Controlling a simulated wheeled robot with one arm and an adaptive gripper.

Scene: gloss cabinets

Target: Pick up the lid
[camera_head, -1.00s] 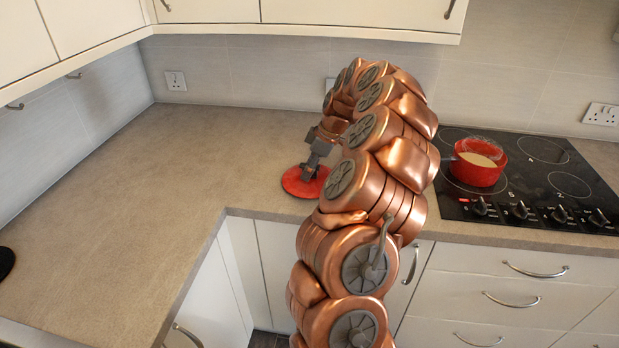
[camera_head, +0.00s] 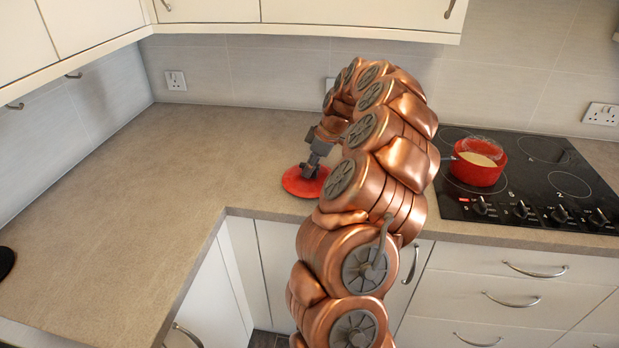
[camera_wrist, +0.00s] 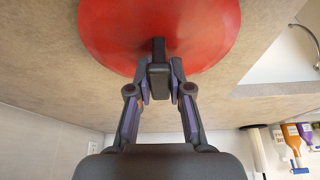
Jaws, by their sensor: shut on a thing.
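The lid is a round red disc (camera_head: 300,184) at the worktop's inner corner, left of my arm. My gripper (camera_wrist: 159,84) is shut on the knob, one finger on each side. In the head view my gripper (camera_head: 312,168) reaches down to the lid from above. My arm hides part of the lid's right side. I cannot tell whether the lid touches the worktop.
A red pot (camera_head: 478,170) with pale contents stands on the black hob (camera_head: 520,215) to the right. The worktop (camera_head: 130,200) left of the lid is wide and clear. Cream wall cupboards (camera_head: 350,12) hang above. A dark round thing (camera_head: 5,262) lies at the far left edge.

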